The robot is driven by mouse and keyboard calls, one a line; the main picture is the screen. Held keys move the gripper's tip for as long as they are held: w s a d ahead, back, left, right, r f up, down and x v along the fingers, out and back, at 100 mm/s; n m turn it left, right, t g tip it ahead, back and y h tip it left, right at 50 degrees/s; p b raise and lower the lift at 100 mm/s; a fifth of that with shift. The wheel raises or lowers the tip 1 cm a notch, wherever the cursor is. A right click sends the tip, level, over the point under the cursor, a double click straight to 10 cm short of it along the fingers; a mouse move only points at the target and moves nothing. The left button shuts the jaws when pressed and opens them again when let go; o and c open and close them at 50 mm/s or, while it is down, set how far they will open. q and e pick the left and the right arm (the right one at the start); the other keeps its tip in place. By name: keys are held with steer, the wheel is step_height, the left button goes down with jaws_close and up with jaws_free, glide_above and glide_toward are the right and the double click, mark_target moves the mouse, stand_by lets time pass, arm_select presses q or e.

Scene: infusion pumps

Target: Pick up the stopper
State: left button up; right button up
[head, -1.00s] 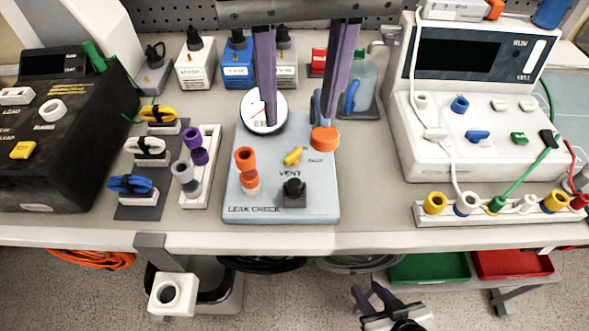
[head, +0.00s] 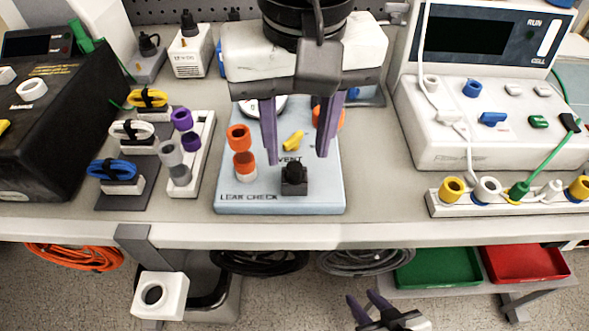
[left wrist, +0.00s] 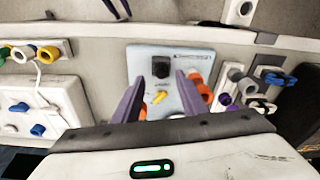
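The stopper appears to be the small black knob-topped piece (head: 294,171) in a dark square holder at the front of the pale blue leak-check board (head: 228,199). It also shows in the left wrist view (left wrist: 160,67). My left gripper (head: 298,158) is open and empty, with its purple fingers pointing down above the board, just behind and above the stopper. In the left wrist view the stopper lies between the lines of the two fingers, beyond their tips. My right gripper (head: 361,295) is open and empty, low in front of the table.
Orange cups (head: 244,165) stand left of the stopper, and a yellow valve handle (head: 293,140) is behind it. A rack with purple and grey fittings (head: 203,150) is farther left. A white pump (head: 460,147) and a port strip (head: 437,205) stand right. Bare table lies between board and strip.

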mark_target(294, 165)
arm_select(q)
steer(key=f, duration=0.4)
steer(key=shift+w+a+f, duration=0.1)
steer(key=shift+w+a, duration=0.1)
steer(key=shift+w, duration=0.15)
jaws_close()
